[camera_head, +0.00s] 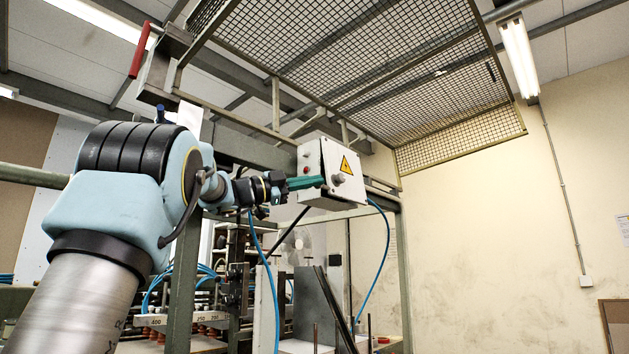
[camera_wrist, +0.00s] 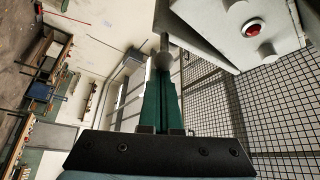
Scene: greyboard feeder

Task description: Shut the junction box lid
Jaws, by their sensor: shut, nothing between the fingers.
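The junction box (camera_head: 311,158) is a pale grey-white box on the machine frame in the head view. Its lid (camera_head: 342,189) carries a yellow warning triangle and a round grey knob (camera_head: 338,178). The box also fills the top right of the wrist view (camera_wrist: 222,15), with a red button (camera_wrist: 253,27) on one face. My gripper (camera_head: 322,182) has green fingers, shut and empty. Its tips lie close to the knob, which shows just beyond them in the wrist view (camera_wrist: 162,58); contact is unclear.
A wire mesh guard (camera_head: 400,70) hangs above and behind the box. A green steel frame (camera_head: 184,270) stands below and left of it. Blue hoses (camera_head: 375,262) hang on both sides. A red handle (camera_head: 139,50) is at upper left. The right side is open before a cream wall.

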